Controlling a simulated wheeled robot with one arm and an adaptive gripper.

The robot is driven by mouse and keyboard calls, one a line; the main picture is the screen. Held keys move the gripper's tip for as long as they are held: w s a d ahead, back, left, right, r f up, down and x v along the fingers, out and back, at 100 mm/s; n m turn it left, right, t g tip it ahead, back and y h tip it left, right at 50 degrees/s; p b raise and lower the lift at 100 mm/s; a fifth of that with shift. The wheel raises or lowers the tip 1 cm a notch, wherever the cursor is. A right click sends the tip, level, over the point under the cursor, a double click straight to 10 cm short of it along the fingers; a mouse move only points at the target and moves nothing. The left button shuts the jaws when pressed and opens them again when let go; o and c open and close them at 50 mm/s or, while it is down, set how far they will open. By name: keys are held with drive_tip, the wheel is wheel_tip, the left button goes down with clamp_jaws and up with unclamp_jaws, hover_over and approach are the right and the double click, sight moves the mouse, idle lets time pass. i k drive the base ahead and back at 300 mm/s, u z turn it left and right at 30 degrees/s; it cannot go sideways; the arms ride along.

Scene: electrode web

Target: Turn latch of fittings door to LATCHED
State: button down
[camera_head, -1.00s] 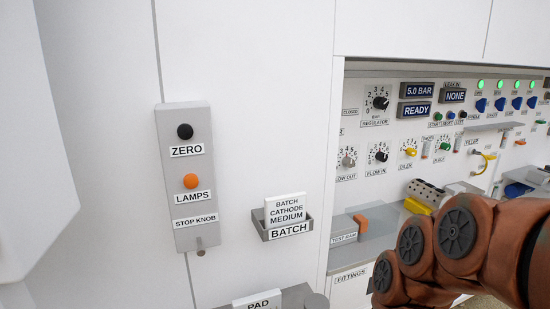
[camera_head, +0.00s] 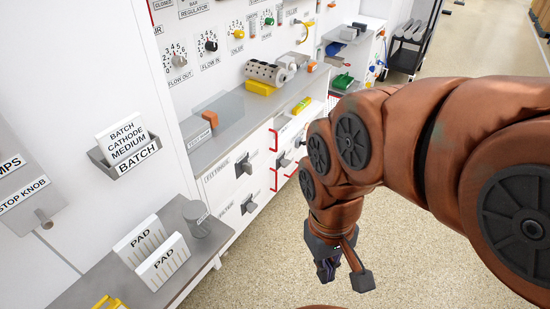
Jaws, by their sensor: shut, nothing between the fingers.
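The fittings door, marked by the FITTINGS label (camera_head: 216,170), is in the cabinet front below the grey worktop. Its latch (camera_head: 244,166) is a small dark grey handle to the right of the label. I cannot read its marked positions, so I cannot tell whether it stands at LATCHED. My gripper (camera_head: 328,270) hangs below my bent arm over the speckled floor, right of the cabinet front and lower in the picture than the latch. It is shut and empty, apart from the latch.
A similar latch (camera_head: 249,204) sits below on another door. Red handle-like frames (camera_head: 273,180) are to the right. A shelf with PAD blocks (camera_head: 163,263) and a grey cylinder (camera_head: 197,218) juts out at lower left. Open floor (camera_head: 400,240) lies right of the cabinet.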

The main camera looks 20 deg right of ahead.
sight(246, 167)
drive_tip(key=u, duration=0.35)
drive_tip(key=k, duration=1.05)
drive_tip(key=z, duration=0.25)
drive_tip(key=i, duration=1.5)
drive_tip(key=u, duration=0.65)
